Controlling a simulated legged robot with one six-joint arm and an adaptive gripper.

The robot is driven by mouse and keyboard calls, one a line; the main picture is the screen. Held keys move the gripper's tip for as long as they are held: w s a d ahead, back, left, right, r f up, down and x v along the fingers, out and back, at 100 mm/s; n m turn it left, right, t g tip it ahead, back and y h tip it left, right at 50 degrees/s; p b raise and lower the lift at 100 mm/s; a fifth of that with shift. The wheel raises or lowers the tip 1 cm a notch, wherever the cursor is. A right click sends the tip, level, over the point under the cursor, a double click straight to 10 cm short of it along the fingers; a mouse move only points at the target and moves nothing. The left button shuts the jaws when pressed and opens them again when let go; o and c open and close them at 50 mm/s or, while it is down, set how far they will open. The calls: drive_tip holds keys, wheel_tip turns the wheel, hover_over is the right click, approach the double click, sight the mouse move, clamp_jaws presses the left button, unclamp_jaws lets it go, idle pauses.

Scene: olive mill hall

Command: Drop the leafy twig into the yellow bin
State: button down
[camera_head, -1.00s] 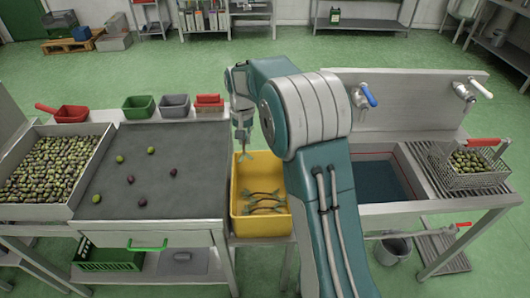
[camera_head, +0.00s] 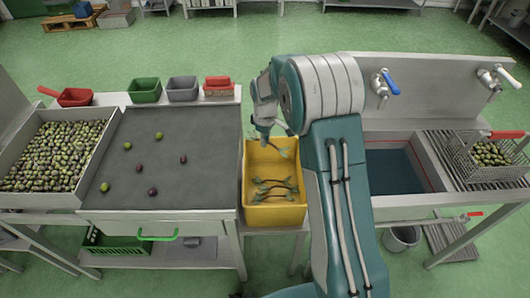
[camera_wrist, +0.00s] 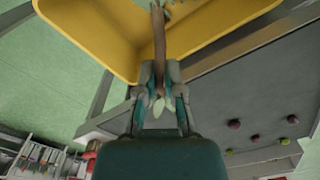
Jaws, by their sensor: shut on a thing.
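My gripper (camera_wrist: 160,82) is shut on a leafy twig (camera_wrist: 159,40), with a brown stem and green leaves, in the wrist view. In the head view the held twig (camera_head: 281,150) shows at my gripper (camera_head: 272,136), over the back part of the yellow bin (camera_head: 275,216). The bin also fills the top of the wrist view (camera_wrist: 90,28). Several other leafy twigs (camera_head: 272,187) lie inside the bin. I cannot tell the exact height of the held twig above the bin.
Left of the bin is a grey sorting table (camera_head: 165,195) with several loose olives. Farther left is a tray of olives (camera_head: 55,155). To the right are a sink (camera_head: 400,172) and a wire basket of olives (camera_head: 490,155). Small tubs (camera_head: 146,90) line the back shelf.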

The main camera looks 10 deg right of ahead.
wheel_tip(320, 180, down, 10)
drive_tip(key=s+n, duration=0.1)
drive_tip(key=n, duration=0.5)
drive_tip(key=shift+s+a+f, duration=0.2)
drive_tip(key=shift+s, duration=0.05)
drive_tip(key=c, duration=0.7)
unclamp_jaws()
wheel_tip(320, 180, up, 12)
idle(0.4)
